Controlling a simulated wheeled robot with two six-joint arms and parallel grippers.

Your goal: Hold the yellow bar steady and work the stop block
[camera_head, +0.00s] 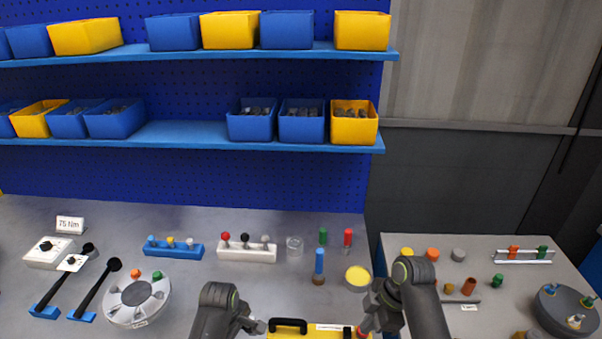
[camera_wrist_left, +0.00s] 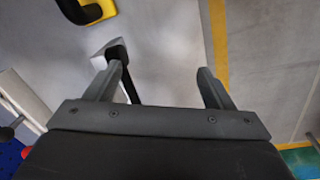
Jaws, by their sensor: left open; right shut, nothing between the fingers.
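A yellow bar (camera_head: 312,334) with a black handle and a white label lies at the bottom edge of the head view, cut off by the frame. Part of a yellow piece with a black handle (camera_wrist_left: 85,8) shows at the top left of the left wrist view. My left gripper (camera_wrist_left: 163,80) is open; in the head view it is just left of the bar. My right gripper (camera_head: 364,329) is shut and empty at the bar's right end, beside a small red part. I cannot make out which piece is the stop block.
A grey head with a black handle (camera_wrist_left: 112,58) shows near one left finger. A blue cylinder (camera_head: 319,262), a yellow disc (camera_head: 358,276) and a white block with several knobs (camera_head: 247,252) stand behind the bar. A round grey fixture (camera_head: 137,298) is at left.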

